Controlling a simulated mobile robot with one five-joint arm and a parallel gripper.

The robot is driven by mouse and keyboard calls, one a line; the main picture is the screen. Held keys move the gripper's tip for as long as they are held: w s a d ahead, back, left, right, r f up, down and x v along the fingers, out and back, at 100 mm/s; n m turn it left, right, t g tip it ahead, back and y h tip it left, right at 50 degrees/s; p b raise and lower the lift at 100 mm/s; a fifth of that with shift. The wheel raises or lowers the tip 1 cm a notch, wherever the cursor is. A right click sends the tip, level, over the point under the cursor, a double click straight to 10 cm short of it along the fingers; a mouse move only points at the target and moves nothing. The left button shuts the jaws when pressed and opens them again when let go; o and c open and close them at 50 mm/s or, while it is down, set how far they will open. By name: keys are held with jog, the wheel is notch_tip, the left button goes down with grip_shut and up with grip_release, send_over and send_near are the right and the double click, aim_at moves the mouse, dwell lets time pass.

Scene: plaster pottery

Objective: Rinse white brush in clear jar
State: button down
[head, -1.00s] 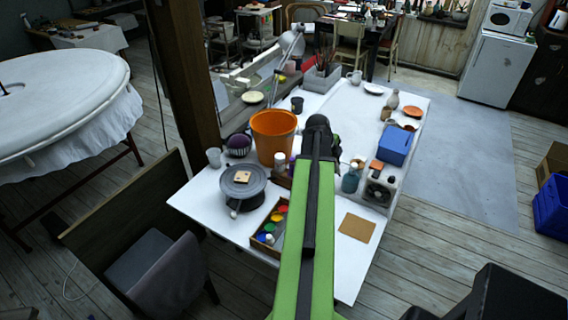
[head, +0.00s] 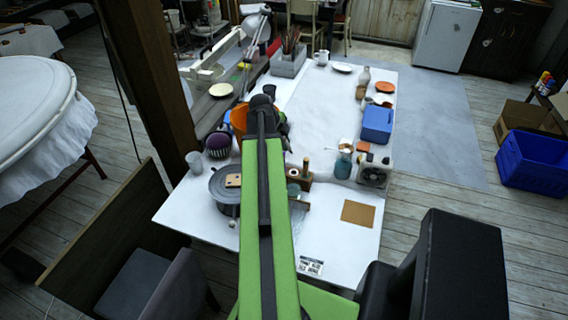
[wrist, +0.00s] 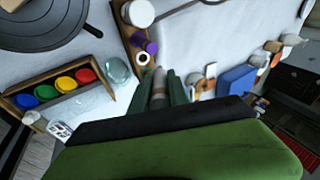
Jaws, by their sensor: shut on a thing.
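My gripper (wrist: 160,92) is shut on a pale, narrow upright thing (wrist: 159,84), which fits the white brush. Only a short part shows between the dark green fingers; its bristles cannot be made out. The clear jar (wrist: 117,71) is a see-through, slightly greenish glass in the wrist view. It stands on the white table left of my gripper, beside the paint tray, apart from the fingers. In the head view, a small glassy jar (head: 293,190) shows just right of my arm. My arm hides the fingers there.
A paint tray (wrist: 50,90) with several coloured pots lies left of the jar. A dark turntable (wrist: 40,18) is beyond it. A wooden holder with purple and white rolls (wrist: 146,44) stands close to my gripper. An orange bucket (head: 238,119) is partly behind my arm.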

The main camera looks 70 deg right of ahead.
jog(key=shift+s+f, duration=0.1)
jog(key=shift+f, duration=0.2)
jog(key=s+a+f+m+y+b, duration=0.1)
jog(key=f+m+b, duration=0.1)
jog(key=f+b, duration=0.2)
jog(key=s+a+f+m+g+y+b, duration=0.1)
jog(key=a+f+m+b, duration=0.1)
jog(key=f+b, duration=0.1)
jog(key=a+f+m+y+b, duration=0.1)
jog(key=a+f+m+b, duration=0.1)
jog(key=f+m+b, duration=0.1)
jog(key=shift+s+a+f+b, duration=0.1)
jog(key=shift+s+f+b, duration=0.1)
jog(key=shift+f+b, duration=0.35)
jog(key=shift+s+a+f+b, duration=0.1)
jog(key=shift+s+f+b, duration=0.15)
jog(key=shift+f, duration=0.4)
